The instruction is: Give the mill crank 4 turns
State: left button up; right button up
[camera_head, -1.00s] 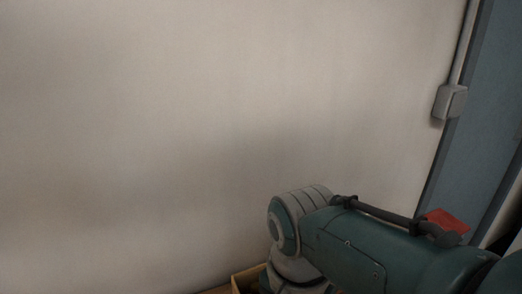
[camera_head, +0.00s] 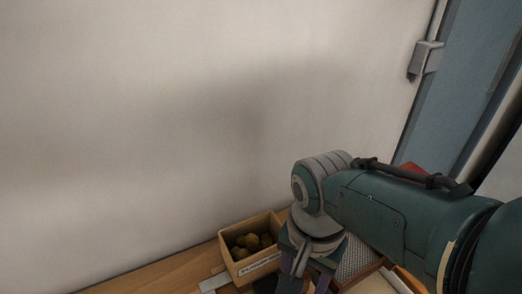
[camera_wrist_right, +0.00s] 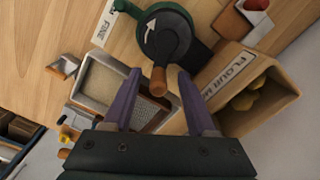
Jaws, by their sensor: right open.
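The mill shows from above in the right wrist view as a dark green round body (camera_wrist_right: 172,36) with a white curved arrow on top. Its crank has a brown wooden handle (camera_wrist_right: 159,82). My right gripper (camera_wrist_right: 159,74) is open, its two purple fingers on either side of the handle in the picture. I cannot tell whether either finger touches it. In the head view my right gripper (camera_head: 308,272) points down over the table and is partly cut off; the mill does not show clearly there. My left gripper is not in view.
A wooden box (camera_head: 238,268) of chestnuts stands near the wall; a labelled box (camera_wrist_right: 262,113) with yellowish contents shows in the wrist view. A mesh-bottomed tray (camera_wrist_right: 84,101) lies beside the mill. A "FINE" label (camera_wrist_right: 101,27) lies on the bare wooden table (camera_wrist_right: 45,35).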

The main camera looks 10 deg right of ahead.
jog(key=shift+r, duration=0.1)
notch_tip(320, 180, up, 8)
jog(key=p, duration=0.7)
jog(key=shift+f+p, duration=0.25)
jog(key=shift+p, duration=0.1)
jog(key=shift+f, duration=0.1)
grip_shut()
dwell(0.7)
